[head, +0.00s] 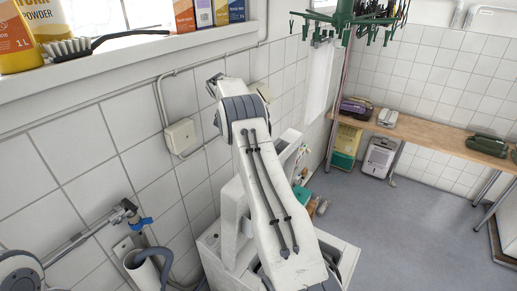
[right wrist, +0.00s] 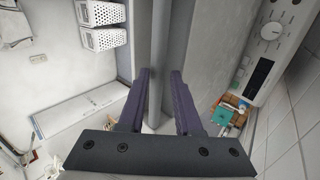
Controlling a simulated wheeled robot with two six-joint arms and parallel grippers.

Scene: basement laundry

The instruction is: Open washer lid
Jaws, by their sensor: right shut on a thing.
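The white washer (head: 212,248) stands against the tiled wall in the lower middle of the head view, largely covered by my right arm. A white panel (head: 231,222), apparently its lid, stands up from the washer's top beside my arm. In the right wrist view, the two purple fingers of my right gripper (right wrist: 160,100) are shut on a grey-white slab seen edge-on, the lid (right wrist: 159,50). The washer's control panel (right wrist: 268,55), with a dial and dark display, is to the right. My right gripper is hidden in the head view. My left gripper is not in view.
A tap with a blue handle (head: 143,223) and a grey hose (head: 142,268) are left of the washer. A windowsill (head: 120,62) with bottles and a brush runs above. A green hanger (head: 345,20) hangs at the top. The floor (head: 400,230) to the right is clear.

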